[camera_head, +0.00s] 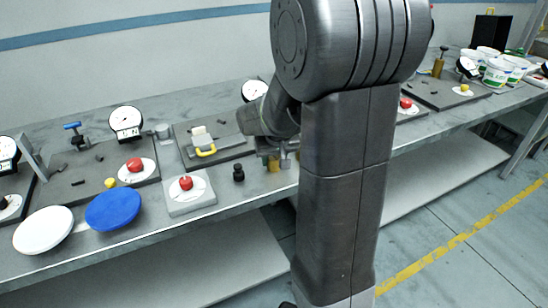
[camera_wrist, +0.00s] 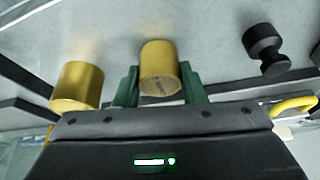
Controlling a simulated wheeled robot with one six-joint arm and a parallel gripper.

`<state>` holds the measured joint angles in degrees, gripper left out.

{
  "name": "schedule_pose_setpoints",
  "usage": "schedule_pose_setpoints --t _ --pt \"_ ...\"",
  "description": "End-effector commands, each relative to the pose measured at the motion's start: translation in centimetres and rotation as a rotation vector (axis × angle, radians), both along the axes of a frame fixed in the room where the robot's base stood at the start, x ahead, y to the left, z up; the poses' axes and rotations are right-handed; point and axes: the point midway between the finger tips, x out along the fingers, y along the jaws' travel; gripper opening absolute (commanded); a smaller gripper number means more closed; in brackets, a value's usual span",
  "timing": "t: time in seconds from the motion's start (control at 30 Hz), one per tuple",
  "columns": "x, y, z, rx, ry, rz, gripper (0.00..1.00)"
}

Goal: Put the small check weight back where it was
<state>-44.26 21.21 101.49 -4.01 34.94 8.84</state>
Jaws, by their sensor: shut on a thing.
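My gripper (camera_wrist: 160,80) has its green fingers shut on a brass cylinder (camera_wrist: 159,68), probably the small check weight. A second, slightly larger-looking brass cylinder (camera_wrist: 78,86) is beside the fingers at the left of the wrist view. A black knobbed weight (camera_wrist: 265,48) is at the right, apart from the fingers; in the head view it stands on the bench (camera_head: 238,173). In the head view my gripper (camera_head: 275,158) is low over the bench, partly hidden by my arm, with brass (camera_head: 275,165) showing at it. I cannot tell whether the held cylinder touches the bench.
A dark board (camera_head: 222,152) with a yellow-handled part (camera_head: 206,151) lies left of my gripper. A grey box with a red button (camera_head: 186,184), a dial gauge (camera_head: 126,120), a blue disc (camera_head: 113,209) and a white disc (camera_head: 43,230) are further left. My arm hides the bench's middle.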

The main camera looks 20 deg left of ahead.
Motion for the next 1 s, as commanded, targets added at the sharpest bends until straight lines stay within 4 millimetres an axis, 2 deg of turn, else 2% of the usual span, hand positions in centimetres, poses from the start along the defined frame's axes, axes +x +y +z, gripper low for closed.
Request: schedule_pose_setpoints --t 0.1,0.13,0.2,0.23,0.47,0.63,0.77,1.0 --pt "0.0 0.0 -0.4 0.001 -0.002 0.000 0.00" --pt "0.0 0.0 -0.3 0.000 0.000 0.000 0.43" --pt "0.0 0.0 -0.3 0.000 0.000 0.000 0.57" --pt "0.0 0.0 -0.3 0.000 0.000 0.000 0.59" --pt "0.0 0.0 -0.2 0.000 0.000 0.000 0.59" --pt "-0.1 -0.1 0.5 0.002 -0.002 0.000 0.59" --pt "-0.6 -0.5 2.4 0.004 -0.004 0.000 0.59" --pt "-2.1 -1.7 6.9 0.004 -0.004 0.000 0.59"
